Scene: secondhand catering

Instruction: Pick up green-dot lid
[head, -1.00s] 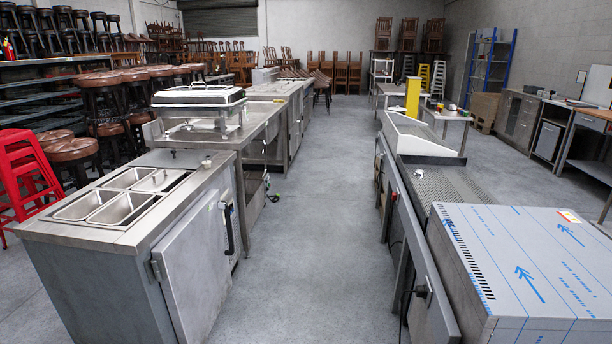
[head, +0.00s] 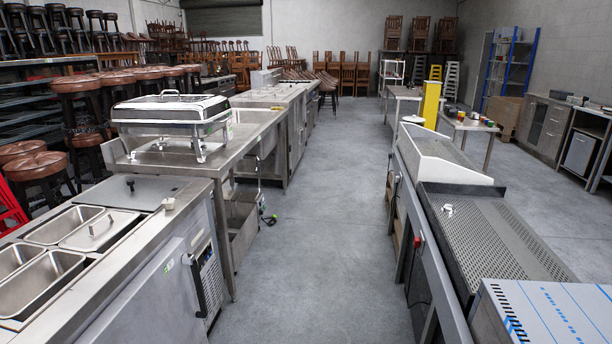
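I cannot make out a lid with a green dot. A chafing dish with a shiny metal lid (head: 172,109) stands on the steel counter at left. A flat steel lid with a handle (head: 100,230) covers one pan of the prep unit at lower left; no dot shows on it. Several small coloured items (head: 474,118) sit on a far table at right, too small to identify. Neither of my grippers is in view.
A clear grey floor aisle (head: 318,220) runs ahead between the left counters and the right equipment. A perforated steel drain surface (head: 495,238) and a blue-striped steel box (head: 560,312) are at near right. A yellow post (head: 431,104) stands farther back. Stools line the left.

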